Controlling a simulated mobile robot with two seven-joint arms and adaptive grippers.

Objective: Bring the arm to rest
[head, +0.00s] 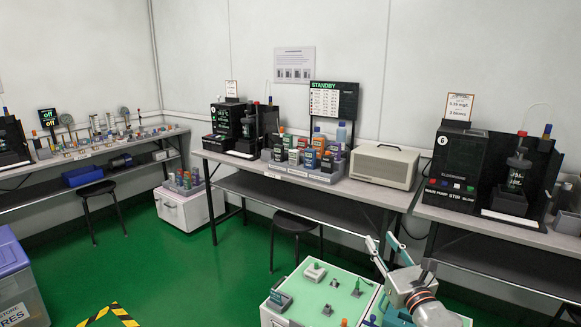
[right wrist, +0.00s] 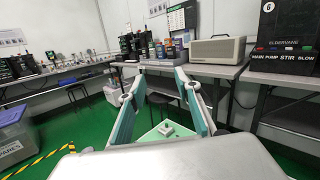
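My right gripper (head: 382,241) is at the lower right of the head view, with its arm (head: 428,306) coming in from the bottom edge. Its two teal and grey fingers stand apart, pointing away from me toward the benches. The right wrist view shows the same gripper (right wrist: 159,75), open, with nothing between the fingers. It is in the air beside a pale green worktop (head: 318,292) and touches nothing that I can make out. My left gripper is not in view.
Small grey fixtures stand on the worktop. Behind are a middle bench (head: 395,196) with a beige box (head: 384,166) and handheld testers in a grey rack (head: 303,172), and a right bench (head: 487,228) with black equipment. A stool (head: 295,224) stands below. Green floor (head: 180,270) is open at left.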

